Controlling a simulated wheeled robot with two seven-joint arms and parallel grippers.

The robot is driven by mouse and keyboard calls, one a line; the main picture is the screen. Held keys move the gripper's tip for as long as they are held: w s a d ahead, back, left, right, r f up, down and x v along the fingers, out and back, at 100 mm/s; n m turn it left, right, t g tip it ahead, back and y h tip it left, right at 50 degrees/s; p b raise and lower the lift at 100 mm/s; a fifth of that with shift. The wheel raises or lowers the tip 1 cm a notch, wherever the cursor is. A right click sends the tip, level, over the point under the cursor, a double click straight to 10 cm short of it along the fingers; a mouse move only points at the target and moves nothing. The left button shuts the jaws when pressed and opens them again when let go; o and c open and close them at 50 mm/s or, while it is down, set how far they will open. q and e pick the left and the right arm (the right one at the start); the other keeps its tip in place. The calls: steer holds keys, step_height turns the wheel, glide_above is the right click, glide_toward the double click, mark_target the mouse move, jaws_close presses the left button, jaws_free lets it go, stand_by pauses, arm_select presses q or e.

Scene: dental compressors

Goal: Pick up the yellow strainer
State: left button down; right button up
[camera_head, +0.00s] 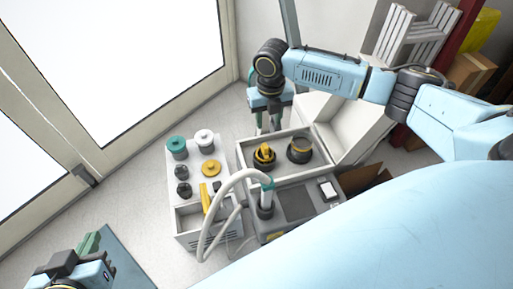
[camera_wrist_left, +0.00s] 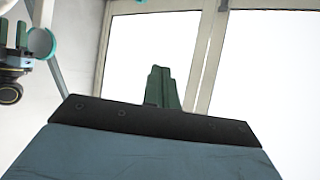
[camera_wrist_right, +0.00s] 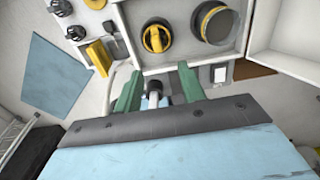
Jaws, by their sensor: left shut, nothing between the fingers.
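A round yellow part with a black rim, which looks like the yellow strainer (camera_head: 264,155), sits in the left part of an open light tray (camera_head: 241,152). It also shows in the right wrist view (camera_wrist_right: 156,38), ahead of the fingers. My right gripper (camera_head: 267,128) is open and empty above the tray's far edge, apart from the strainer. In the right wrist view its green fingers (camera_wrist_right: 158,82) stand wide apart, with a hose end visible far below between them. My left gripper (camera_head: 90,243) is shut and empty at the lower left; its closed fingers show in the left wrist view (camera_wrist_left: 162,88).
A black cup with a yellow ring (camera_head: 300,150) stands beside the strainer. Left of the tray, a stand holds a teal jar (camera_head: 177,147), a white jar (camera_head: 204,141), a yellow disc (camera_head: 211,168) and black knobs. A pale hose (camera_head: 221,195) arches in front.

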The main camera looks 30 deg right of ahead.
steer(key=b, duration=0.2)
glide_above(265, 146)
steer(key=f, duration=0.4)
steer(key=shift+s+d+f, duration=0.1)
steer(key=shift+d, duration=0.25)
step_height(265, 146, down, 3)
steer(key=shift+r+b, duration=0.2)
steer(key=shift+b, duration=0.3)
steer(key=shift+f, duration=0.35)
steer(key=shift+a+f+b, duration=0.2)
steer(key=shift+f+b, duration=0.75)
steer(key=shift+b, duration=0.1)
steer(key=shift+a+f+b, duration=0.1)
steer(key=shift+f+b, duration=0.45)
steer(key=shift+f, duration=0.25)
steer(key=shift+f+b, duration=0.3)
steer(key=shift+f, duration=0.25)
arm_select(q)
step_height(265, 146, up, 18)
steer(key=s+d+t+h, duration=0.1)
steer(key=t+h, duration=0.4)
steer(key=t, duration=1)
steer(key=shift+s+d, duration=0.25)
steer(key=shift+d, duration=0.55)
steer(key=shift+f, duration=0.1)
arm_select(e)
steer(key=shift+c, duration=0.3)
jaws_close()
